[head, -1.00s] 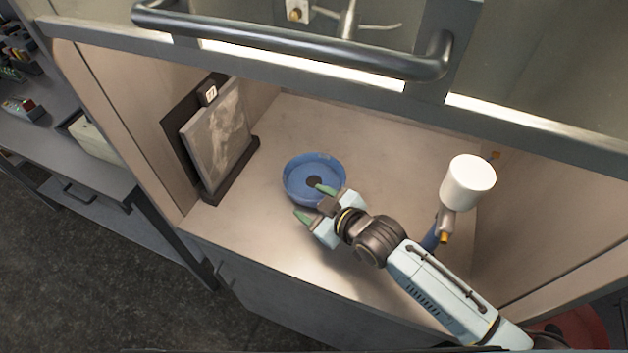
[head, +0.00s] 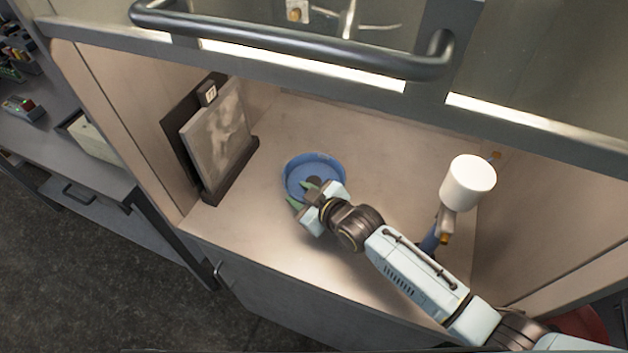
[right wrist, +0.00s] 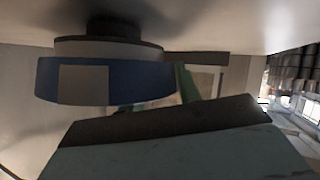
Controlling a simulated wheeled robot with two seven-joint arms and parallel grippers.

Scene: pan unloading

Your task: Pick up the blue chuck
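The blue chuck (head: 328,165) is a round, shallow blue dish-like part with a dark centre, lying on the pale cabinet floor. In the right wrist view its blue side (right wrist: 130,82) fills the upper left, with a light square patch on it. My right gripper (head: 302,193) is at the chuck's near left rim. One green fingertip is over the inside of the chuck and the other just outside the rim. A gap shows between them, so it looks open; contact with the rim is unclear. My left gripper is not in view.
A framed panel (head: 220,135) on a dark stand is left of the chuck. A white cylinder (head: 467,183) on a grey and blue holder stands at the right. A raised door with a dark handle bar (head: 290,38) crosses above. Cabinet walls close both sides; the floor behind the chuck is clear.

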